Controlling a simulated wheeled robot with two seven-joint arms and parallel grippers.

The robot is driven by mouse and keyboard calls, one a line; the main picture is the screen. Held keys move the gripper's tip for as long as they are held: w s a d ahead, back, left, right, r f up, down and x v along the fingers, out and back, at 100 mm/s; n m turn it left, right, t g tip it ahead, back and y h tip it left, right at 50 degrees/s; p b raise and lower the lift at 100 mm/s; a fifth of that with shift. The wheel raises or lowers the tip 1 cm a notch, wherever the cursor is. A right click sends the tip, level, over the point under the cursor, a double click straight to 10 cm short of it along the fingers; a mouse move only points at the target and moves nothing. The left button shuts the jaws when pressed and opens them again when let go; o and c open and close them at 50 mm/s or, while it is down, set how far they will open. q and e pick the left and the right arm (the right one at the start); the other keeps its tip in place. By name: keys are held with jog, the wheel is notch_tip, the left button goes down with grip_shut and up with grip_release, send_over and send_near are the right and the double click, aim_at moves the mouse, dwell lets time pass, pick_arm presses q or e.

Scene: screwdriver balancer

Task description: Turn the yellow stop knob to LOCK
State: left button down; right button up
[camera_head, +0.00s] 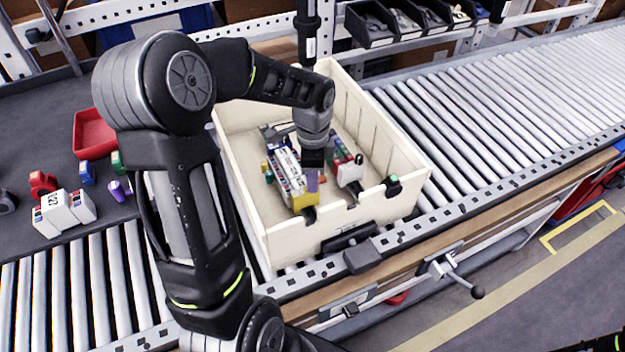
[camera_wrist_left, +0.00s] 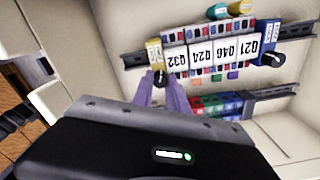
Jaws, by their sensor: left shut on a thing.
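The yellow stop (camera_head: 299,202) sits at the near end of a row of white numbered terminal blocks (camera_head: 288,170) inside the cream crate. In the left wrist view the yellow stop (camera_wrist_left: 154,51) stands upright beside the block marked 032, with its dark knob (camera_wrist_left: 160,77) at its lower end. My left gripper (camera_head: 313,184) reaches down into the crate at the yellow stop. In the left wrist view its purple fingers (camera_wrist_left: 162,92) are shut on the knob, which they partly hide. The knob's pointer and any LOCK mark are too small to read.
The crate (camera_head: 400,162) stands on the roller conveyor, its walls close around my left gripper. A second rail with red, green and blue blocks (camera_wrist_left: 215,105) runs alongside. A blue stop (camera_wrist_left: 268,32) ends the numbered row. A red tray (camera_head: 93,134) and loose parts lie left.

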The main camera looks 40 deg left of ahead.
pick_arm(q)
jog(key=n+b, duration=0.2)
jog(key=n, duration=0.4)
jog(key=shift+f+n, duration=0.1)
jog(key=shift+n, duration=0.2)
jog(key=n+b, duration=0.1)
jog(key=n, duration=0.5)
dwell(0.3)
jog(key=c, duration=1.3)
grip_release()
notch_tip(320, 180, up, 8)
jog(key=shift+r+b, duration=0.1)
jog(key=shift+b, duration=0.25)
